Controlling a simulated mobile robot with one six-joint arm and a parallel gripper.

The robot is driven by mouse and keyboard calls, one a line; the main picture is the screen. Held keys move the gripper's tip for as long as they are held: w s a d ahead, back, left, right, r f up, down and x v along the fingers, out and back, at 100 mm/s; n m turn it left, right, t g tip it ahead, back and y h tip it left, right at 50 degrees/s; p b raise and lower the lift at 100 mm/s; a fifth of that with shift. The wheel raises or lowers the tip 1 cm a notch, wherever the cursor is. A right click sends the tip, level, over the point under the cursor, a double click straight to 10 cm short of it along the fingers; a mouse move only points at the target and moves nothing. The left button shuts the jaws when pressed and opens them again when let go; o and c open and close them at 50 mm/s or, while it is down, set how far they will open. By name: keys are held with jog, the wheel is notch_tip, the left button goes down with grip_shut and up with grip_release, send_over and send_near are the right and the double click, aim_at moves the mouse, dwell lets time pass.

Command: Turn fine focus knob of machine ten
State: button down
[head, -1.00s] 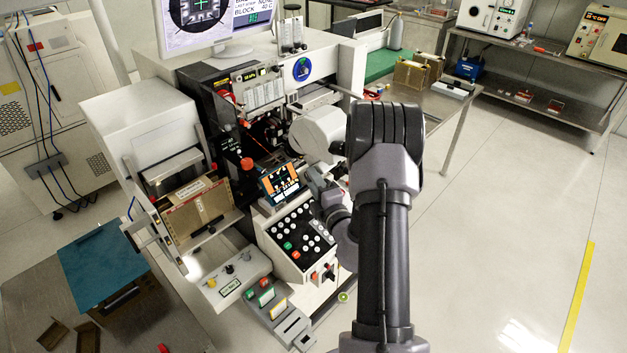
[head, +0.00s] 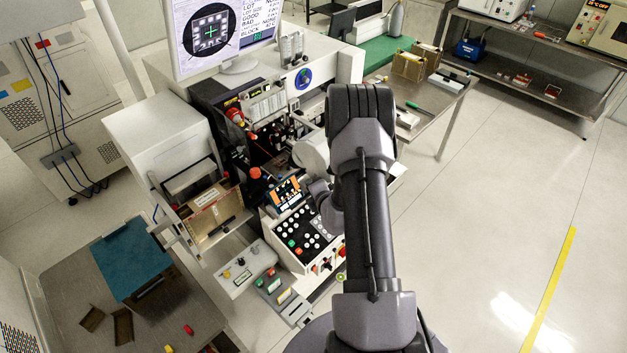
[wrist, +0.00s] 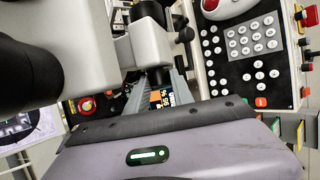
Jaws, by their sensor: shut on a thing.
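The bonding machine (head: 345,68) stands in the middle of the head view, with its white microscope (head: 311,152) above the control panel. In the wrist view the white microscope body (wrist: 150,45) is just beyond my gripper (wrist: 158,82). The two grey fingers are shut around a small dark part of the microscope, which appears to be the fine focus knob (wrist: 158,74). The fingers hide most of it, so I cannot see its turn angle. In the head view my own arm hides the fingertips and the knob.
The keypad panel (wrist: 245,60) lies right of my fingers in the wrist view. A small lit screen (head: 287,192) is close below the microscope. A monitor (head: 222,35) stands on top of the machine. The floor (head: 480,220) to the right is clear.

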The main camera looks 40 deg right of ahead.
jog(key=shift+g+p, duration=0.5)
jog(key=shift+p, duration=0.05)
jog(key=c, duration=1.1)
grip_release()
jog(key=shift+w, duration=0.1)
jog(key=shift+r, duration=0.15)
jog(key=p+v, duration=0.4)
jog(key=v, duration=1.3)
jog(key=shift+s, duration=0.25)
jog(key=shift+a, duration=0.1)
